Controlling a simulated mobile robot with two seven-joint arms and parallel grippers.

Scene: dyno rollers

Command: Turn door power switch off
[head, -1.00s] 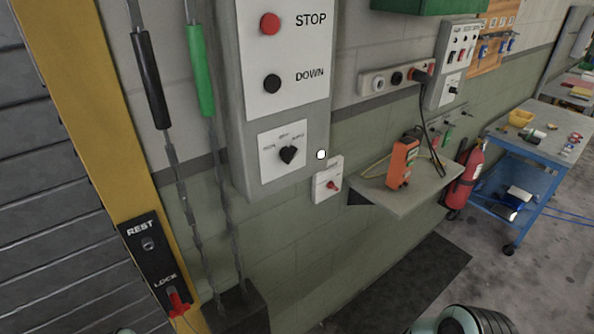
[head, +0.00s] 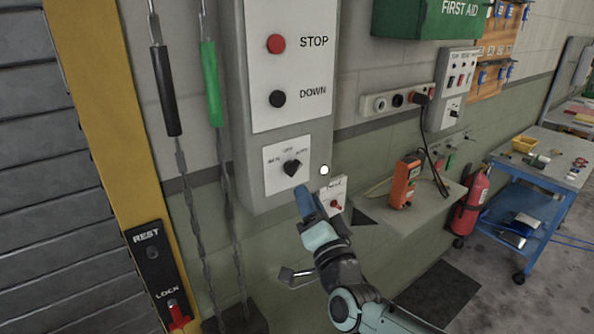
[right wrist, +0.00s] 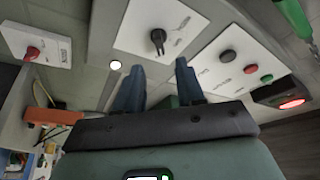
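A small white switch box (head: 333,190) with a red rotary knob (head: 336,204) is on the wall, right of the grey control panel (head: 225,130). Its label is too small to read. In the right wrist view the red knob (right wrist: 31,53) shows at the left. A black selector knob (head: 291,168) sits on a white plate low on the panel; in the right wrist view this selector (right wrist: 157,38) shows ahead, between the fingers. My right gripper (head: 304,192) is below the selector and left of the red knob. Its blue fingers (right wrist: 160,66) are apart and empty. My left gripper is out of view.
Red STOP (head: 276,44) and black DOWN (head: 278,98) buttons are above the selector. Chains hang left of the panel. A shelf (head: 405,222) with an orange device (head: 404,182) juts out at right. A fire extinguisher (head: 470,200) and blue cart (head: 535,205) stand farther right.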

